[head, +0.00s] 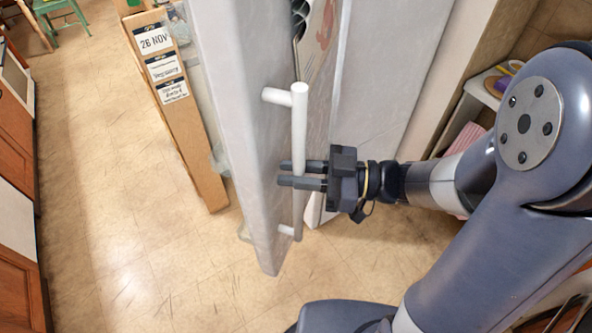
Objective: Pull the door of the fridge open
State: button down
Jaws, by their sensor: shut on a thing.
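The white fridge door (238,110) stands ajar in the middle of the head view, swung away from the fridge body (385,85). A white vertical bar handle (300,125) is fixed to the door by short posts. My gripper (301,175) comes in from the right with its dark fingers shut around the lower half of the handle. The fingers hide a short stretch of the bar. Part of the fridge's inside shows in the gap behind the handle.
A wooden board with a "26 NOV" sign (155,40) stands left of the door. Wooden cabinets (15,235) line the left edge. A green stool (62,14) is at the far left. Tan floor (110,170) is clear between. A white shelf (485,90) is at right.

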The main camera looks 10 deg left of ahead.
jog(key=c, duration=1.3)
grip_release()
jog(key=shift+d, duration=0.15)
jog(key=d, duration=0.3)
jog(key=d+b, duration=0.1)
jog(key=d, duration=0.3)
jog(key=d+b, duration=0.1)
jog(key=d, duration=0.2)
jog(key=shift+w+d, duration=0.25)
jog(key=shift+a, duration=0.1)
jog(key=shift+s+a+p, duration=0.15)
jog(key=shift+a+p, duration=0.35)
jog(key=shift+a, duration=2.15)
jog(key=shift+s+a+p, duration=0.1)
jog(key=shift+a+p, duration=0.4)
jog(key=shift+a, duration=2.15)
